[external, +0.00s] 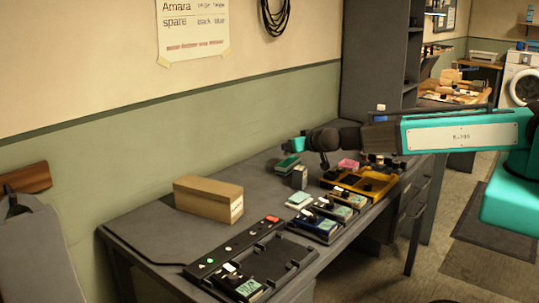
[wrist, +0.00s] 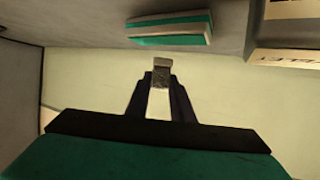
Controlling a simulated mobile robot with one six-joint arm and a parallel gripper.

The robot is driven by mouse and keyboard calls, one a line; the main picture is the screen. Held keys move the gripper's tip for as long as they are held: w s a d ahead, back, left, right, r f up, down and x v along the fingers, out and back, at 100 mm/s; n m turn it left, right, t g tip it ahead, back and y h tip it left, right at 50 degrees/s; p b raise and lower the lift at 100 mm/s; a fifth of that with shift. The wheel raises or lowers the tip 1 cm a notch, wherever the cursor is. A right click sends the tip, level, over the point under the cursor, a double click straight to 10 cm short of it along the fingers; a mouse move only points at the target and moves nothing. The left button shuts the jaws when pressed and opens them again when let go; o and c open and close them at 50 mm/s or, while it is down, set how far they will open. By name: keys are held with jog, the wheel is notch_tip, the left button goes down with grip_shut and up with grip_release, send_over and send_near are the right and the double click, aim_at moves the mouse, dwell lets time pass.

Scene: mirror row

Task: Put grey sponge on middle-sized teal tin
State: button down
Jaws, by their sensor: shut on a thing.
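My gripper (wrist: 161,88) shows in the wrist view, shut on a small grey speckled block with a pale end, which looks like the grey sponge (wrist: 161,74). In the external view my gripper (external: 288,147) is above the back of the desk, small and partly hidden. A long teal-green block with a grey side (wrist: 170,28) lies apart from the held thing in the wrist view. It looks like the low green block (external: 287,163) below my gripper in the external view. I cannot tell which block is the middle-sized teal tin.
A cardboard box (external: 208,198) stands on the desk (external: 150,225). An upright greyish block (external: 300,177), a pale teal-topped block (external: 299,199), a pink block (external: 348,166) and a yellow tray (external: 384,187) stand nearby. A dark tray (external: 262,262) is at the front. The wall is behind.

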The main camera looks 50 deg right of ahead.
jog(key=shift+f+p, duration=0.3)
jog(key=shift+f, duration=0.95)
jog(key=shift+f+b, duration=0.2)
jog(key=shift+b, duration=0.15)
jog(key=c, duration=1.5)
grip_release()
jog(key=shift+c, duration=0.2)
jog(key=shift+r+p, duration=0.25)
jog(key=shift+p, duration=0.15)
